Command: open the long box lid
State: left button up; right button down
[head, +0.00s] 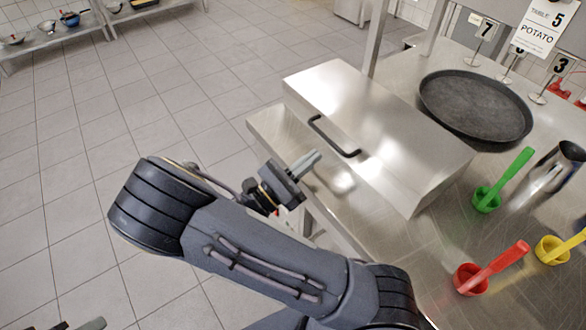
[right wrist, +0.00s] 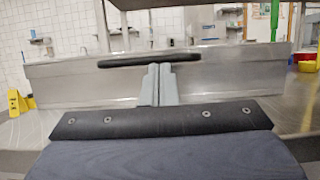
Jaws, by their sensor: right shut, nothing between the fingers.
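The long box (head: 440,180) is a shiny steel case on the metal counter, and its lid (head: 340,90) looks closed. A black bar handle (head: 333,138) is on its front side; it also shows in the right wrist view (right wrist: 150,60). My right gripper (head: 312,158) is shut and empty in front of the box, just left of the handle in the head view. In the right wrist view its fingertips (right wrist: 158,70) are just below the handle's middle; contact cannot be told. Only a sliver of what looks like my left gripper (head: 94,324) shows at the bottom-left edge.
A round dark tray (head: 475,105) lies behind the box. Number signs (head: 482,27) stand at the back. The tiled floor (head: 190,85) at left is clear.

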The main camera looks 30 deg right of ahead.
jog(key=d+r+p, duration=0.1)
jog(key=d+r, duration=0.2)
jog(key=shift+w+r, duration=0.15)
jog(key=shift+d+r, duration=0.25)
jog(key=shift+r, duration=0.3)
jog(key=shift+r+p, duration=0.3)
jog(key=shift+p, duration=0.3)
jog(key=shift+r, duration=0.15)
dwell(1.2)
